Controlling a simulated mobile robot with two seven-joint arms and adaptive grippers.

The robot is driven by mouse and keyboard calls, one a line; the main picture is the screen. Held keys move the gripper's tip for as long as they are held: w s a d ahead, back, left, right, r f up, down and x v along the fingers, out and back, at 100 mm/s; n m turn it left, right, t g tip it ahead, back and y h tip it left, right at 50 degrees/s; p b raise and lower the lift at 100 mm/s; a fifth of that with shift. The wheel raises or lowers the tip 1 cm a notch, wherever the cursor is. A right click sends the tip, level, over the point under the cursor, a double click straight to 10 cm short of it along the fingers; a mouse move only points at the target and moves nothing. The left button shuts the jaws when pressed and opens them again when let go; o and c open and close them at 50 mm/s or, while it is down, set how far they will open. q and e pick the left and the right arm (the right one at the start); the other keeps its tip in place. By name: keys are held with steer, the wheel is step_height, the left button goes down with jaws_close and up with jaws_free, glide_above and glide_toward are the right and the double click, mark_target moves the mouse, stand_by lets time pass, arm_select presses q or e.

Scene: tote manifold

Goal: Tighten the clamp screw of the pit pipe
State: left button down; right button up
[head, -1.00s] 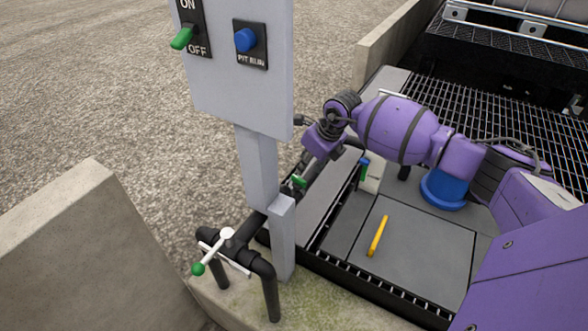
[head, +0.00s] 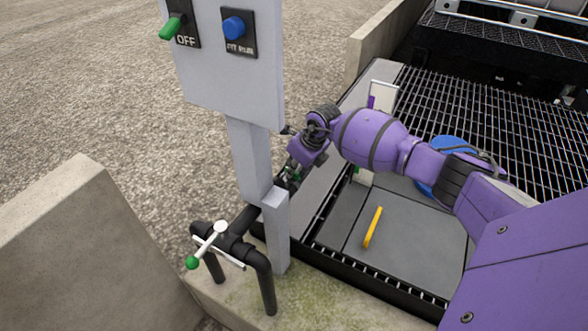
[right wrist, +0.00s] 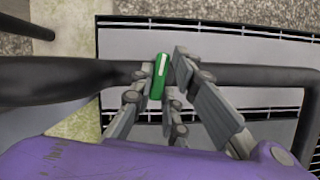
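The dark pit pipe (head: 246,218) runs from the front stand back past the grey post. In the right wrist view the pipe (right wrist: 240,77) crosses the picture, with a green handle (right wrist: 158,78) on it that looks like the clamp screw's handle. My right gripper (right wrist: 164,68) has one finger on each side of the green handle, very close to it; a narrow gap seems to show on the right. In the head view my right gripper (head: 294,174) is low behind the post and partly hidden. My left gripper is out of view.
A control box (head: 225,70) with a green switch (head: 171,27) and blue button (head: 234,27) stands left of my right arm. A white lever with a green ball (head: 192,263) is on the front pipework. A yellow bar (head: 372,228) lies on grey plates beside black grating.

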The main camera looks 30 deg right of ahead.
jaws_close()
